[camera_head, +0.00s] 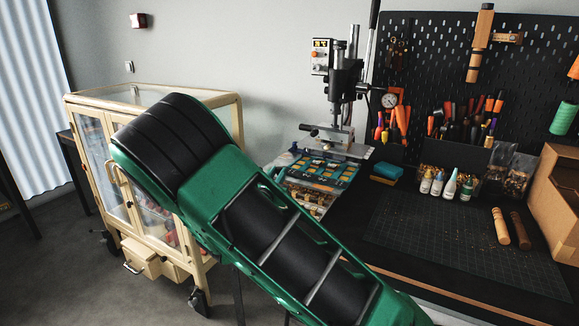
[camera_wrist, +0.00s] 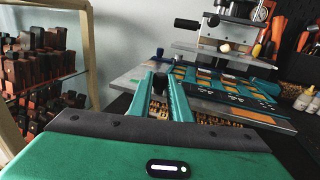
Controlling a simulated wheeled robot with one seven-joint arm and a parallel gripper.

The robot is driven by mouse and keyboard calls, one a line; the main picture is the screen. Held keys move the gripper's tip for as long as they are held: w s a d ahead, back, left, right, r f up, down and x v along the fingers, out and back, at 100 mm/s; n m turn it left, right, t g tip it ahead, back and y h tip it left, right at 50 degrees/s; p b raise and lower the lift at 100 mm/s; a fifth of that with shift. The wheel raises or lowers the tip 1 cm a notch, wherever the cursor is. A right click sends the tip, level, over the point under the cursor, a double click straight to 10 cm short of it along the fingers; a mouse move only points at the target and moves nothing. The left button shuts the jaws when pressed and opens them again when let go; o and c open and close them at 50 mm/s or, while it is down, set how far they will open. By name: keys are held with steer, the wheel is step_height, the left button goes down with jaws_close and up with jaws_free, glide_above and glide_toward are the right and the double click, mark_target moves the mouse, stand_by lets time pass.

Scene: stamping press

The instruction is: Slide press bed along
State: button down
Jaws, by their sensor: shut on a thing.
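The stamping press (camera_head: 340,85) stands on the bench at the back, and its lower part also shows in the wrist view (camera_wrist: 235,35). Its press bed (camera_head: 325,172) is a flat plate with teal inserts and gold-coloured pieces below the press head; it spreads right of centre in the wrist view (camera_wrist: 215,85). My gripper (camera_wrist: 160,78) has its two teal fingers around a small black knob (camera_wrist: 160,84) at the bed's near left side. The fingers look closed on this knob. In the head view my green arm hides the gripper.
A cream glass cabinet (camera_head: 100,150) stands left of the bench. A tool pegboard (camera_head: 430,60) is behind. The mat's middle is clear.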

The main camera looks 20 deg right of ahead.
mark_target(289, 167)
steer(key=shift+s+d+x, duration=0.15)
steer(key=shift+d+x, duration=0.05)
steer(key=shift+x, duration=1.15)
steer(key=shift+s+d+x, duration=0.15)
steer(key=shift+d+x, duration=0.05)
steer(key=shift+x, duration=1.15)
steer(key=shift+s+d+x, duration=0.15)
steer(key=shift+x, duration=1.25)
steer(key=c, duration=1.6)
jaws_free()
steer(key=shift+c, duration=0.2)
steer(key=shift+o, duration=0.4)
steer(key=shift+s+d, duration=0.1)
steer(key=shift+s, duration=0.1)
steer(key=v, duration=0.9)
steer(key=shift+s+a+f, duration=0.1)
steer(key=shift+s+a, duration=0.1)
steer(key=shift+a, duration=0.1)
steer(key=shift+s+a, duration=0.25)
steer(key=shift+s, duration=0.2)
